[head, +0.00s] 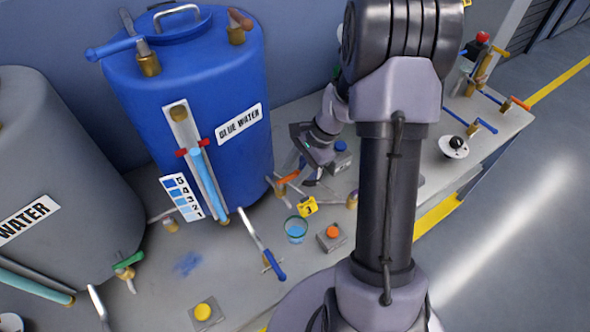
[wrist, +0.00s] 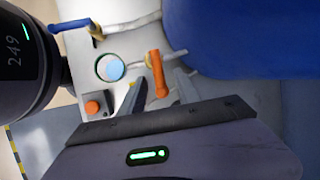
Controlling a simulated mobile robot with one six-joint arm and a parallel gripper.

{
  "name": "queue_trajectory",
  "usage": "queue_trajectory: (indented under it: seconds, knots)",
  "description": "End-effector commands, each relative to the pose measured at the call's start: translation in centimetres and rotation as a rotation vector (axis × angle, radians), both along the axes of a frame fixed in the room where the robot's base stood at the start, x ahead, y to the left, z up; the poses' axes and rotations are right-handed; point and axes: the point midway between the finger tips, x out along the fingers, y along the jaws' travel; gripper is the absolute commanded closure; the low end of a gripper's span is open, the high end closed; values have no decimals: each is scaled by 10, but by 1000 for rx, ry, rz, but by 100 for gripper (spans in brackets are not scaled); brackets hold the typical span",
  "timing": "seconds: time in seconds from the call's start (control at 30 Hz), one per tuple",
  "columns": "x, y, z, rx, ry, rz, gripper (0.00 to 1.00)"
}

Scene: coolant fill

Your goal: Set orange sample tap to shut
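The orange sample tap handle (head: 288,178) is on a thin pipe at the right foot of the blue tank (head: 190,90). In the wrist view the handle (wrist: 157,73) points toward my gripper and looks set across its pipe. My gripper (wrist: 161,92) is open, with one finger on each side of the handle's near end. I cannot tell whether either finger touches it. In the head view my gripper (head: 310,172) is just right of the handle, and its fingertips are partly hidden.
A glass of blue liquid (head: 296,232) stands near the tap, beside a yellow number tag (head: 307,207) and an orange button box (head: 332,236). A blue-handled tap (head: 273,264) is left of the glass. My arm hides part of the bench.

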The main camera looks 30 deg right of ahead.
Motion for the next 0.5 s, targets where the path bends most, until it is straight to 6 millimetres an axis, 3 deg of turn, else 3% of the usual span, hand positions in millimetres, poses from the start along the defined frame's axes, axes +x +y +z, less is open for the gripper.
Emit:
queue_trajectory:
  seconds: [0.17,0.5]
  knots:
    - [-1,-4,10,-1,-2,-1,61]
    - [-18,-46,109,-3,-3,-3,61]
